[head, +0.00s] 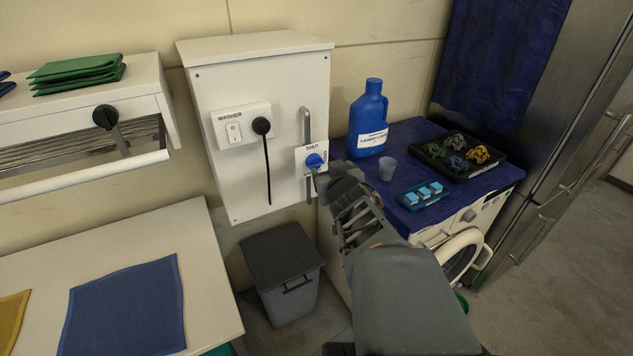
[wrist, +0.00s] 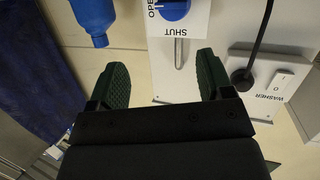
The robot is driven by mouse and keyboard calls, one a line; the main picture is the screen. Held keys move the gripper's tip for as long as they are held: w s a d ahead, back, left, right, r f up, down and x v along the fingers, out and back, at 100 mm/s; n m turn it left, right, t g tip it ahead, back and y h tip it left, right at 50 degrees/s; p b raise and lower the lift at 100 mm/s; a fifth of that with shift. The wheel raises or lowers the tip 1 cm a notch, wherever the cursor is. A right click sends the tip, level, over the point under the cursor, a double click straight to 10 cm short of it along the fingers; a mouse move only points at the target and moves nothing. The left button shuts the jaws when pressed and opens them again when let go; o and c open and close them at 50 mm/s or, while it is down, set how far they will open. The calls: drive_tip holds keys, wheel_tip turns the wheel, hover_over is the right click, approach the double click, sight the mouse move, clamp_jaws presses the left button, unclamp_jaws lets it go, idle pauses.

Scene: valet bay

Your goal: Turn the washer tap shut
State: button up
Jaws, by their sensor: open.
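The washer tap is a blue knob (head: 314,161) on a white plate with the word SHUT above it, fixed to a grey vertical pipe on the white wall panel (head: 225,85). In the wrist view the knob (wrist: 174,9) is at the top edge, partly cut off, with SHUT and part of OPEN readable on its plate (wrist: 180,28). I cannot tell which word the knob points at. My gripper (head: 330,180) is just right of and below the knob in the head view. In the wrist view my gripper (wrist: 161,72) has its dark green fingers apart, with nothing held between them.
The panel carries a washer switch (head: 234,131) and a black plug (head: 261,126) with a hanging cord. A blue detergent bottle (head: 368,120), a cup (head: 387,168) and trays stand on the washer top at right. A grey bin (head: 283,270) stands below the panel.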

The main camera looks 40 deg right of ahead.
sight(318, 165)
drive_tip(key=s+d+f+n+t+y+b, duration=0.2)
drive_tip(key=s+f+t+y+b, duration=0.1)
drive_tip(key=f+t+y+b, duration=0.1)
drive_tip(key=w, duration=0.4)
drive_tip(key=w+d+p, duration=0.1)
drive_tip(key=w, duration=0.4)
drive_tip(key=w+p, duration=0.1)
drive_tip(key=w, duration=0.3)
drive_tip(key=shift+w+d+f, duration=0.15)
drive_tip(key=shift+f, duration=0.05)
drive_tip(key=c, duration=0.9)
